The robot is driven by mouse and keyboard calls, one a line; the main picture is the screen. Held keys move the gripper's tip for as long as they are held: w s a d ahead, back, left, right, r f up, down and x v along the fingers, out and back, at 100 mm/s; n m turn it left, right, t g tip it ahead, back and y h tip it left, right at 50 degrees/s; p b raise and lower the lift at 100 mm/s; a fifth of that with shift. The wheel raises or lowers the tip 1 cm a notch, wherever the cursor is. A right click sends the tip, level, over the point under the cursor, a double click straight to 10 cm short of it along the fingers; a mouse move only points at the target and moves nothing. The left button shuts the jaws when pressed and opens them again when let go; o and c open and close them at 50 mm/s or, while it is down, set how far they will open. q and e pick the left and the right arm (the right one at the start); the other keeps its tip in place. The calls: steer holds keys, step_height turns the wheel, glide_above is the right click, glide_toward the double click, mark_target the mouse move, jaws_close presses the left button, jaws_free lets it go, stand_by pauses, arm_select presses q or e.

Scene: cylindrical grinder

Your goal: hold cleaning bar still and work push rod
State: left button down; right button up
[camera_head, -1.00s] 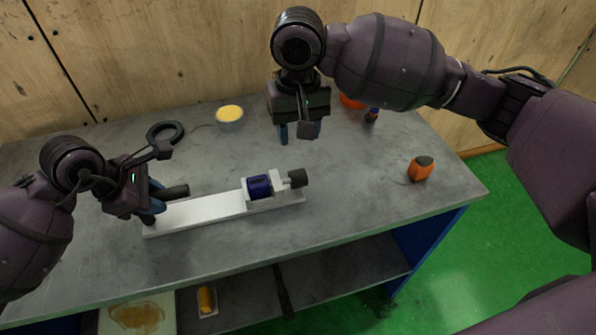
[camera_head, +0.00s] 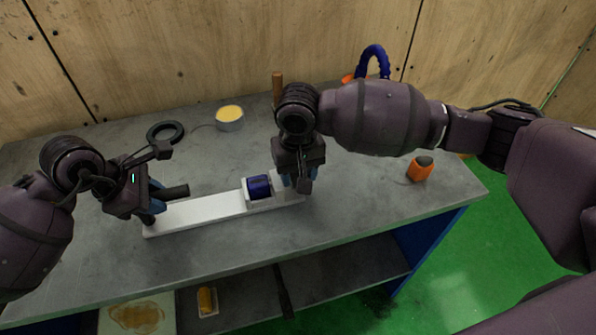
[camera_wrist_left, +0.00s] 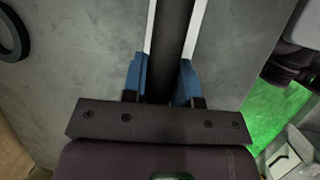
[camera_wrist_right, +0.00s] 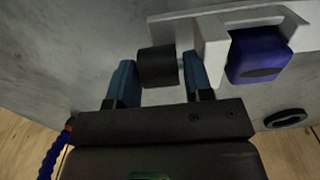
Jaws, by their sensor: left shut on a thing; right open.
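My right gripper (camera_head: 296,184) is at the fixture's right end. In the right wrist view its open fingers stand on either side of a dark knob (camera_wrist_right: 158,66), which the gripper hides in the head view. Contact with the knob cannot be told.
A black ring (camera_head: 165,131) and a round tin with yellow contents (camera_head: 229,118) lie behind the fixture. An orange object with a dark top (camera_head: 420,169) stands at right. A brown handle (camera_head: 278,88) and a blue hose (camera_head: 374,58) are at the back. The front table strip is clear.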

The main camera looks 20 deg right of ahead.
steer(key=shift+c, duration=0.5)
jaws_close()
steer(key=shift+d, duration=2.3)
steer(key=shift+o, duration=0.5)
jaws_free()
steer(key=shift+r, duration=0.1)
step_height(320, 180, up, 12)
